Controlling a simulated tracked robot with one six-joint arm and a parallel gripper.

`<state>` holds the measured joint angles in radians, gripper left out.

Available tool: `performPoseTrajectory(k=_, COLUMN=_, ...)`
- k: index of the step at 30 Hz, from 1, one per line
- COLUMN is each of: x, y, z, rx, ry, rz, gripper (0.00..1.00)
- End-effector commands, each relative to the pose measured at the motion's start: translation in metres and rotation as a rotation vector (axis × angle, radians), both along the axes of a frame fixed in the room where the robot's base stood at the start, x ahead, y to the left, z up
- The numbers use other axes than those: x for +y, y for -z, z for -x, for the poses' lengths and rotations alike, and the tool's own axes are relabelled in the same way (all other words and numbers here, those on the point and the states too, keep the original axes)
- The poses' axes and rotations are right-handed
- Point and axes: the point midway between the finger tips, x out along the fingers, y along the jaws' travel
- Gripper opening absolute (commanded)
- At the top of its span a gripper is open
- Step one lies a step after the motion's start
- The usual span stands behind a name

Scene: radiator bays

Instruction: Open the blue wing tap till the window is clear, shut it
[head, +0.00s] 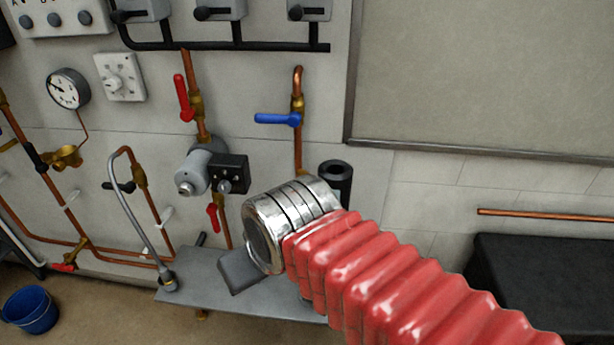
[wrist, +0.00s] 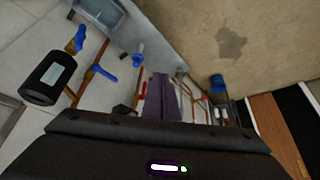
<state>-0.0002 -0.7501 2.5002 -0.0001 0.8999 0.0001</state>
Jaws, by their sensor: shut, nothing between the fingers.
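My gripper (head: 238,271) is below and left of the silver wrist in the head view, above the grey shelf. Its fingers (wrist: 162,85) are together and empty in the wrist view. Three blue handles show in the wrist view: one at the upper left (wrist: 76,40), one in the middle on a copper pipe (wrist: 103,71), and one by the shelf (wrist: 138,56). I cannot tell which is the wing tap. The head view shows a blue lever (head: 278,119) on an upright copper pipe; my arm may hide the other blue handles. I cannot make out the window.
A grey shelf (head: 190,288) juts from the wall. A black cylinder (head: 335,182) stands behind my wrist. Red-handled valves (head: 182,98), a pump (head: 196,171) and a gauge (head: 68,89) are on the wall at left. A blue bucket (head: 30,309) stands on the floor.

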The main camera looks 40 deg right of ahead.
Motion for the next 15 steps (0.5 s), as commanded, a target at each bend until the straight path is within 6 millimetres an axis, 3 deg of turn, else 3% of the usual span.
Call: performPoseTrajectory(k=15, x=-0.0045, y=0.0006, z=-0.0023, rx=0.015, ry=0.017, rz=-0.008, gripper=0.00)
